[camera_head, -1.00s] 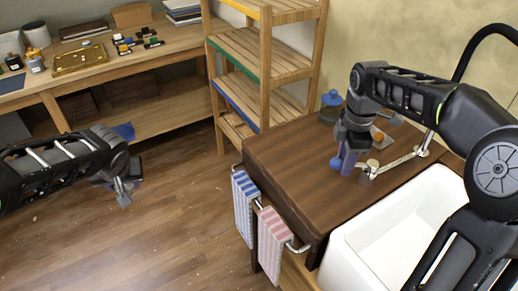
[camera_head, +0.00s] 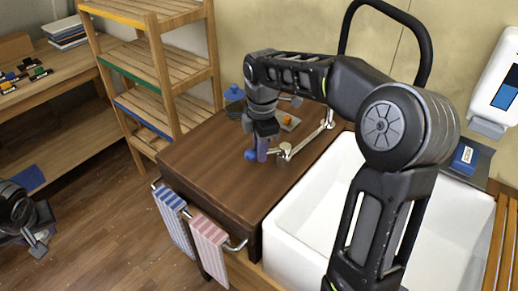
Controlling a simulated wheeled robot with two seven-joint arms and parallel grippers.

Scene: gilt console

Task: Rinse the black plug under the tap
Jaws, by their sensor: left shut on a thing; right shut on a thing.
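My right gripper (camera_head: 263,140) reaches down over the dark wooden counter beside the sink. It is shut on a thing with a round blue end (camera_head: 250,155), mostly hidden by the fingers. The metal tap (camera_head: 286,150) is just right of this gripper, and its arm runs back over the counter edge. I cannot tell whether the held thing is part of the tap. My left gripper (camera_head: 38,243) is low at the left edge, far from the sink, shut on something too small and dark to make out. I cannot pick out the black plug with certainty.
The white sink (camera_head: 300,212) is right of the counter (camera_head: 205,165), partly behind my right arm. Striped towels (camera_head: 208,240) hang on a rail at the counter's front. A wooden shelf rack (camera_head: 165,70) stands behind. The floor (camera_head: 110,225) between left gripper and counter is clear.

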